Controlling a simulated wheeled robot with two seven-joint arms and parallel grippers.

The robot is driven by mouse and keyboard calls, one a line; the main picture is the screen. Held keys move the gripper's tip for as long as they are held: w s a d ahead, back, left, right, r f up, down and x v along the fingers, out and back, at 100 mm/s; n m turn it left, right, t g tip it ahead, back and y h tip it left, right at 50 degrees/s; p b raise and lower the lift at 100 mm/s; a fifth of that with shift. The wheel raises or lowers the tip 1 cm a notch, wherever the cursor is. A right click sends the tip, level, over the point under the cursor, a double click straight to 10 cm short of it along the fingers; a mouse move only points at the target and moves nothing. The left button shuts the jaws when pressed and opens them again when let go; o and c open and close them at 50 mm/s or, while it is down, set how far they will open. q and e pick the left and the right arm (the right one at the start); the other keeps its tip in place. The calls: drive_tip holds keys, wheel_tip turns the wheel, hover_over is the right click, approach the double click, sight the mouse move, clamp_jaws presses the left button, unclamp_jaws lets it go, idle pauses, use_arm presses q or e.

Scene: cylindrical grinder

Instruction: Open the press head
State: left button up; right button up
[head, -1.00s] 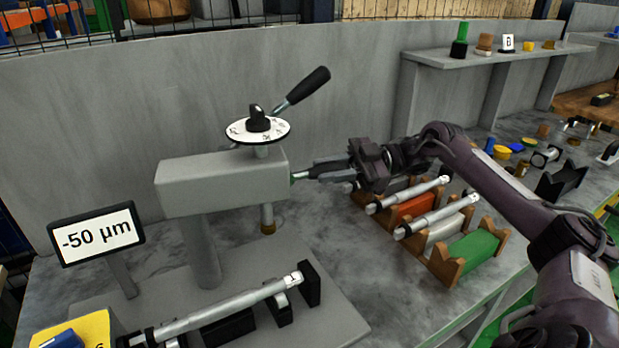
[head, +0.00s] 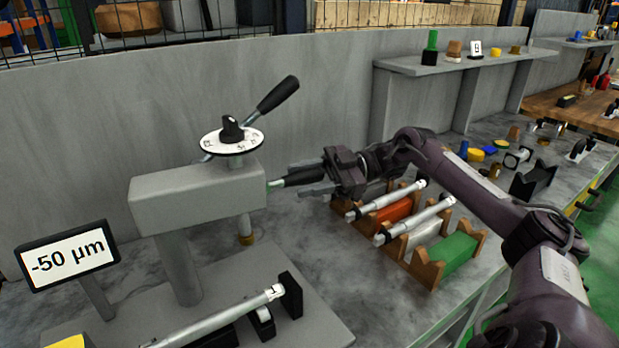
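The press head is a grey block (head: 197,199) on a thick column, with a short spindle (head: 245,229) hanging below its right part. A white dial (head: 229,141) with a black knob sits on top, and a lever with a black grip (head: 277,95) slants up to the right. A second, dark handle with a green base (head: 271,185) juts from the block's right end. My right gripper (head: 303,177) is at this handle, its fingers spread above and below it. Contact cannot be told. My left gripper is out of view.
A sign reading -50 µm (head: 67,255) stands front left. A metal shaft (head: 215,321) lies on supports in front. A wooden rack (head: 428,273) with red, white and green blocks and metal gauges stands below my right arm. A shelf (head: 460,61) with small parts runs behind.

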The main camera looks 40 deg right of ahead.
drive_tip(key=b+v, duration=0.2)
drive_tip(key=v, duration=0.4)
drive_tip(key=shift+v, duration=0.95)
drive_tip(key=shift+r, duration=0.1)
